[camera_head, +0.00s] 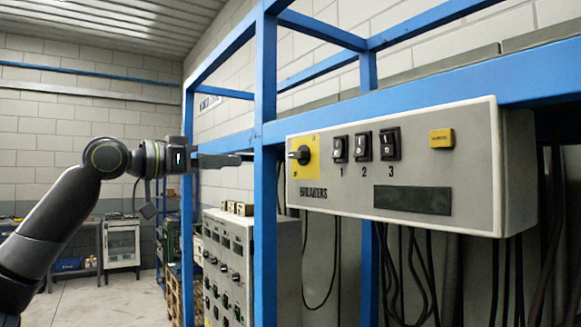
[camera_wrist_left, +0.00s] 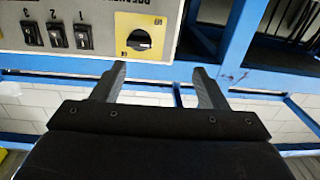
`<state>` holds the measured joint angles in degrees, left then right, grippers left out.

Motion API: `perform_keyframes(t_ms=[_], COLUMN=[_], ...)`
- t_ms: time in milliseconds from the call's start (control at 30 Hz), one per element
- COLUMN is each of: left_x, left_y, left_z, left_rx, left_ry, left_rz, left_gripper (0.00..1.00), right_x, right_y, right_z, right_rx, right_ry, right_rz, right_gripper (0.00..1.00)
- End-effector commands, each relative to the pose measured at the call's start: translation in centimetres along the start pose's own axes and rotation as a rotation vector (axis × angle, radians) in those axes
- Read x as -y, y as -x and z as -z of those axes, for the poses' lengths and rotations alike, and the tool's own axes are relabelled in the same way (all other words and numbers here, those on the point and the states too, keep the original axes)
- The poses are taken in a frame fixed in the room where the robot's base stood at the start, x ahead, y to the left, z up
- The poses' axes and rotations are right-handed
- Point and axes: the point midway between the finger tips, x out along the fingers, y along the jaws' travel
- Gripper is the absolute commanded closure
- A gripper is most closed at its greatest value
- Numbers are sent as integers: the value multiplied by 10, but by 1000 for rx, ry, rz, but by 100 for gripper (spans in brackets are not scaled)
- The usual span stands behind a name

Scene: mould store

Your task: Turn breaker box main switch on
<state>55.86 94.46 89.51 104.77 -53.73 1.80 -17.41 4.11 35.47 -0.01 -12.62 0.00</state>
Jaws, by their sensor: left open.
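The breaker box (camera_head: 345,204) is a pale grey panel marked BREAKERS, fixed to the blue frame on the right in the head view. Its main switch (camera_head: 301,155) is a black rotary knob on a yellow plate at the panel's left end. The knob also shows in the left wrist view (camera_wrist_left: 140,40), upside down, ahead of the fingers. My left gripper (camera_head: 240,160) is at the left of the box, pointing towards the knob, apart from it. In the left wrist view its two fingers (camera_wrist_left: 160,78) are spread with nothing between them. My right gripper is out of view.
Three black rocker switches (camera_head: 363,146) and a yellow button (camera_head: 441,138) sit right of the knob. A blue upright (camera_head: 265,110) stands between my left arm and the box, close to the fingers. A grey cabinet (camera_head: 240,262) stands below. Cables hang under the box.

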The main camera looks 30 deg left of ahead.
Motion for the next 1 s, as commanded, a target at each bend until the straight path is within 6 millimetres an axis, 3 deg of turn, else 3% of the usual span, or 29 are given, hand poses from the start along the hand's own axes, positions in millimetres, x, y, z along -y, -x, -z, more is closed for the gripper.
perform_keyframes(t_ms=[100,267,1000], left_x=[-27,-36,-40], left_y=[21,23,-76], left_z=[16,22,24], left_rx=[-5,-2,-6], left_ry=[-34,-40,-37], left_rz=[-34,-49,-51], left_gripper=[33,33,33], right_x=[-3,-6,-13], right_y=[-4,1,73], right_z=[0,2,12], right_rx=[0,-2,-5], right_ry=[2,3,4], right_rz=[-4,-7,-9], right_gripper=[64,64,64])
